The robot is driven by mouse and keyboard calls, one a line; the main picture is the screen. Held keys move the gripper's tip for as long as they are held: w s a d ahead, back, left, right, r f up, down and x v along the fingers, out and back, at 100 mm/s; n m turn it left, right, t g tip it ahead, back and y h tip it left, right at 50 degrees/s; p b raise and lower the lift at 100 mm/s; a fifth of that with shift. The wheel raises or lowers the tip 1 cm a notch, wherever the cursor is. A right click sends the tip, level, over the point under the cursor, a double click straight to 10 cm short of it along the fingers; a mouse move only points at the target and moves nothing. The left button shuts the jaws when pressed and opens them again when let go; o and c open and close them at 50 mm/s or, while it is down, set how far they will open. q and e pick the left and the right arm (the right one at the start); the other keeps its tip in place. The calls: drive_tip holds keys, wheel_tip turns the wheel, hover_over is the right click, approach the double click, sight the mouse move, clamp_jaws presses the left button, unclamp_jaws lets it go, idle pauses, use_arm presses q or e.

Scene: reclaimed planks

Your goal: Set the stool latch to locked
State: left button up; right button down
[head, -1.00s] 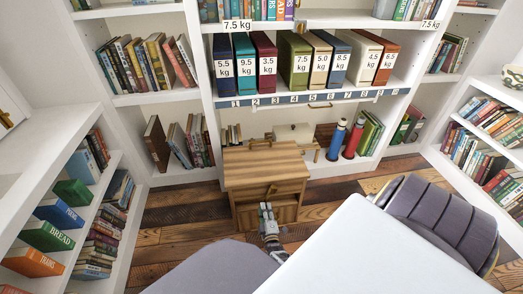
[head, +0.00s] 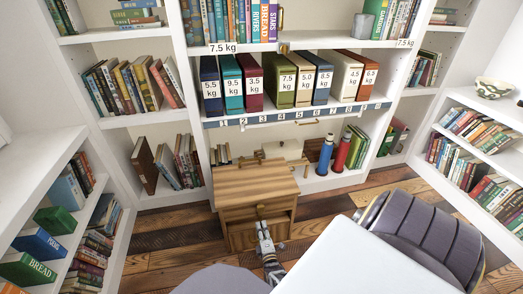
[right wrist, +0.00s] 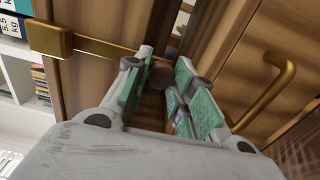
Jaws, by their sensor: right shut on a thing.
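The wooden stool (head: 255,181), a small cabinet-like block, stands on the floor before the bookcase. My right gripper (head: 262,226) is at its front face. In the right wrist view, the right gripper (right wrist: 158,82) has its green-padded fingers around a small dark round knob (right wrist: 160,72), and it is shut on it. A thin brass bar (right wrist: 105,48) runs from a brass block (right wrist: 50,38) towards the knob; the fingers hide how they join. This looks like the latch. Its setting cannot be read. My left gripper is not in view.
A curved brass handle (right wrist: 272,92) sits right of the fingers. The bookcase with weight-labelled binders (head: 282,82) rises behind the stool. A grey padded chair (head: 425,235) and a white tabletop (head: 345,262) are at the front right. Plank floor (head: 160,235) is open left of the stool.

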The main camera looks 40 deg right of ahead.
drive_tip(key=c, duration=1.5)
unclamp_jaws()
drive_tip(key=shift+f, duration=0.1)
drive_tip(key=o, duration=0.3)
drive_tip(key=shift+w+a+m, duration=0.1)
drive_tip(key=shift+a+m, duration=0.05)
drive_tip(key=shift+m, duration=0.15)
